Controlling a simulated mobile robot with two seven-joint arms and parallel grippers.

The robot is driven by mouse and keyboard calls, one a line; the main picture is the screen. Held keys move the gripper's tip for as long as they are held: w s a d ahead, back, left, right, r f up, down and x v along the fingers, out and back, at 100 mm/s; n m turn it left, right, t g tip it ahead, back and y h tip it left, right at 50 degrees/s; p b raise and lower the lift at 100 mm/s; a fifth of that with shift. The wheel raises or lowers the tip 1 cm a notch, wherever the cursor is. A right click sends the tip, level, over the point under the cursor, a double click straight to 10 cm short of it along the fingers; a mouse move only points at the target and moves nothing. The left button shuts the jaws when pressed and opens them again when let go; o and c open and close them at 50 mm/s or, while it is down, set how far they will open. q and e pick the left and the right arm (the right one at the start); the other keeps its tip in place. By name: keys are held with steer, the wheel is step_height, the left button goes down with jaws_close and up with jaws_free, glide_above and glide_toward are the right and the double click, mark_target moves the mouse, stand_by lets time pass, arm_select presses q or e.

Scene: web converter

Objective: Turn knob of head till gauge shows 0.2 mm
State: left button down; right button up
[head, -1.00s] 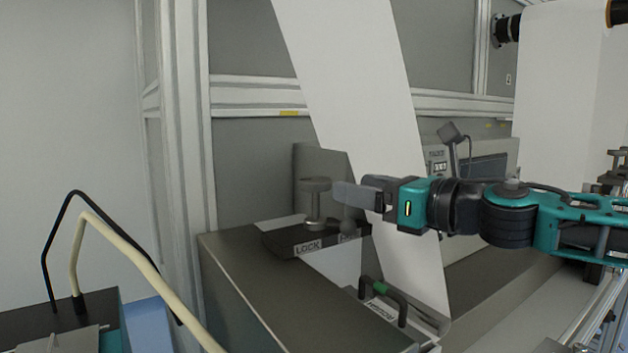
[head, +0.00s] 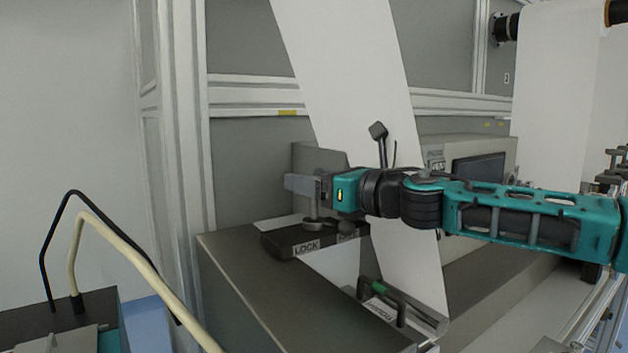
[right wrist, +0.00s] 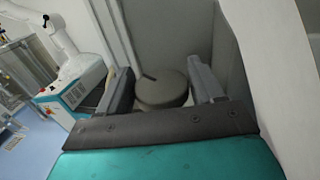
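The head's knob shows in the right wrist view as a round grey-brown disc (right wrist: 163,88) between my two fingers. In the head view its upper part is hidden behind my right gripper, and its metal post (head: 314,212) stands on a dark block labelled LOCK (head: 290,245). My right gripper (head: 302,185) reaches in from the right at knob height. Its fingers (right wrist: 163,85) stand apart on either side of the disc, close to it; I cannot tell whether they touch it. No gauge reading can be made out. My left gripper is not in view.
A white web (head: 350,80) hangs down behind my right gripper. A black ball knob (head: 348,228) sits right of the post. The grey machine top (head: 260,280) is clear.

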steer(key=c, duration=0.6)
steer(key=shift+m+t+h, duration=0.3)
steer(key=shift+t, duration=0.1)
steer(key=m+t+h, duration=0.2)
steer(key=h, duration=0.1)
steer(key=shift+a+m, duration=0.15)
steer(key=shift+m, duration=0.15)
steer(key=m+t+h, duration=0.1)
steer(key=m+h, duration=0.1)
steer(key=h, duration=0.1)
steer(key=m+t+h, duration=0.2)
steer(key=h, duration=0.1)
steer(key=shift+f+m+h, duration=0.1)
steer(key=shift+m+h, duration=0.2)
steer(key=shift+h, duration=0.1)
steer(key=m+h, duration=0.2)
steer(key=h, duration=0.2)
steer(key=m+h, duration=0.3)
steer(key=h, duration=0.1)
steer(key=m+g+h, duration=0.1)
steer(key=m+h, duration=0.1)
steer(key=h, duration=0.1)
steer(key=m+g+h, duration=0.2)
steer(key=h, duration=0.1)
steer(key=shift+m+g+h, duration=0.3)
steer(key=shift+m, duration=0.1)
steer(key=shift+m+g+h, duration=0.3)
steer(key=shift+d+m+g+h, duration=0.2)
steer(key=shift+m+g+h, duration=0.3)
steer(key=shift+g+h, duration=0.1)
